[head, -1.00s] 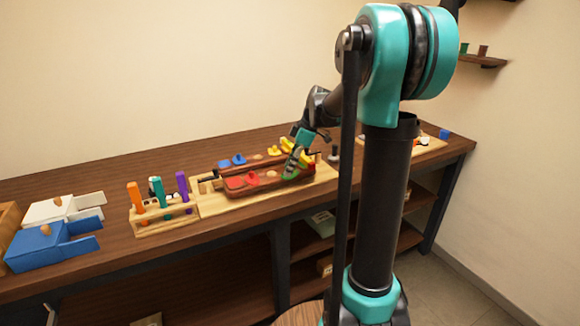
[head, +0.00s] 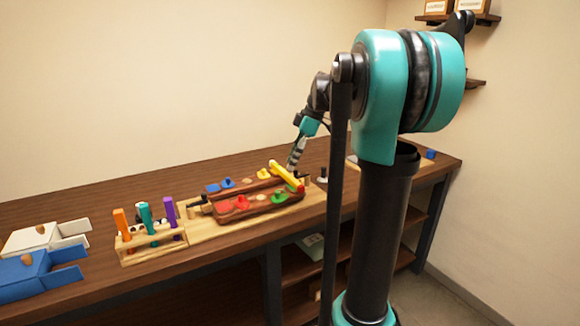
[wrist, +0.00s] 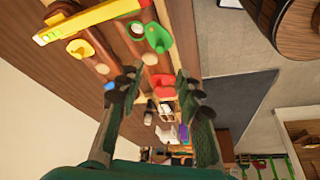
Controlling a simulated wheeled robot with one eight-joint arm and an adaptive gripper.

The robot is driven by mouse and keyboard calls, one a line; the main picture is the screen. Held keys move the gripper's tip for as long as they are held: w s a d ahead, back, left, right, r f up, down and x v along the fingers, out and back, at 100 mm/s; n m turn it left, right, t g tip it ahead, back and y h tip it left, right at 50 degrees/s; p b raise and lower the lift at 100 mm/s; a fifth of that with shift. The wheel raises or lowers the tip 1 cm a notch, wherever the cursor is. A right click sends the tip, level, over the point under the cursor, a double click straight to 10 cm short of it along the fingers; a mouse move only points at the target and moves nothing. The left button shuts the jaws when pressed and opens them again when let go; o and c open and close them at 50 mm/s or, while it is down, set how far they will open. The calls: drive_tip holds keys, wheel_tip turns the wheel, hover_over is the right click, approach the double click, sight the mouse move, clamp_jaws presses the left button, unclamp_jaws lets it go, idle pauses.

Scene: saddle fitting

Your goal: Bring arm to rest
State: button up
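My gripper (head: 294,160) is raised above the far right part of the wooden fitting board on the bench, with my arm reaching over from the right. In the wrist view my gripper (wrist: 158,85) has its two fingers spread wide apart with nothing between them. Below it are brown rails carrying coloured saddle pieces: a red one (head: 241,203), a green one (head: 279,197) and a blue one (head: 227,183). A long yellow piece (head: 284,173) lies across the rails; it also shows in the wrist view (wrist: 95,20).
A wooden rack (head: 150,243) with orange, teal and purple upright handles stands left of the board. A blue box (head: 38,277) and a white box (head: 36,240) lie at the far left of the bench. Wall shelves (head: 460,18) are at the upper right.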

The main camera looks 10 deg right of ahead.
drive_tip(key=s+f+m+t+h, duration=0.3)
drive_tip(key=s+f+m, duration=1.2)
drive_tip(key=s+f, duration=0.9)
drive_tip(key=shift+s+d+f+m+h, duration=0.3)
drive_tip(key=shift+f+m+h, duration=0.15)
drive_tip(key=shift+h, duration=0.25)
